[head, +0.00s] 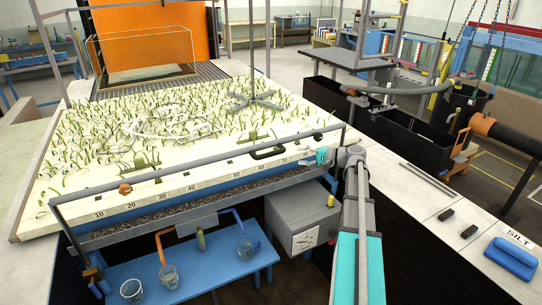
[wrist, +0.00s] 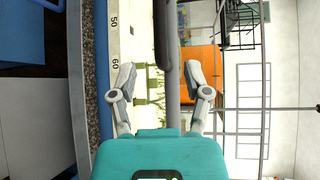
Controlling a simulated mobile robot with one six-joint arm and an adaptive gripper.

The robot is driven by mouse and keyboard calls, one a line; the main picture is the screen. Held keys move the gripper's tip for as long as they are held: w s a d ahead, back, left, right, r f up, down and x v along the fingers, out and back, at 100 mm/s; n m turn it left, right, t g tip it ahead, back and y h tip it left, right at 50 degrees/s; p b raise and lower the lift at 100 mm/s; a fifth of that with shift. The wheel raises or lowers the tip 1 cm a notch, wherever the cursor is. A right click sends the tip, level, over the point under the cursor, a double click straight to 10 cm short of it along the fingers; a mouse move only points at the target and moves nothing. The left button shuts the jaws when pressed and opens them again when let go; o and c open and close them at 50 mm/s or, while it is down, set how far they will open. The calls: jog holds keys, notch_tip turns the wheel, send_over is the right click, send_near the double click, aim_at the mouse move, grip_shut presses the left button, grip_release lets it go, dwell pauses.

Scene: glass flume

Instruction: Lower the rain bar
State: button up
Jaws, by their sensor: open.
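The rain bar looks to be the long grey rail (head: 200,164) across the front of the planted bed, raised a little above its front edge on end arms. A black curved handle (head: 268,153) sits on it, right of the middle. My gripper (head: 309,158) is at the rail's right part, near the end of the ruler strip, pointing left. In the wrist view my gripper (wrist: 160,82) is open, one finger on each side of a dark grey bar (wrist: 166,40). Both fingers look apart from it. I cannot tell how deep the bar lies between them.
The pale bed (head: 45,205) holds many green plants. Below its front are a gravel channel, a grey box (head: 297,208) and a blue bench (head: 190,268) with beakers. A blue block (head: 511,258) lies on the right worktop. A black tank (head: 400,125) stands behind.

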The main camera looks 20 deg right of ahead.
aim_at(274, 154)
jog(key=b+x, duration=0.1)
jog(key=x, duration=1.1)
jog(key=shift+a, duration=0.1)
grip_shut()
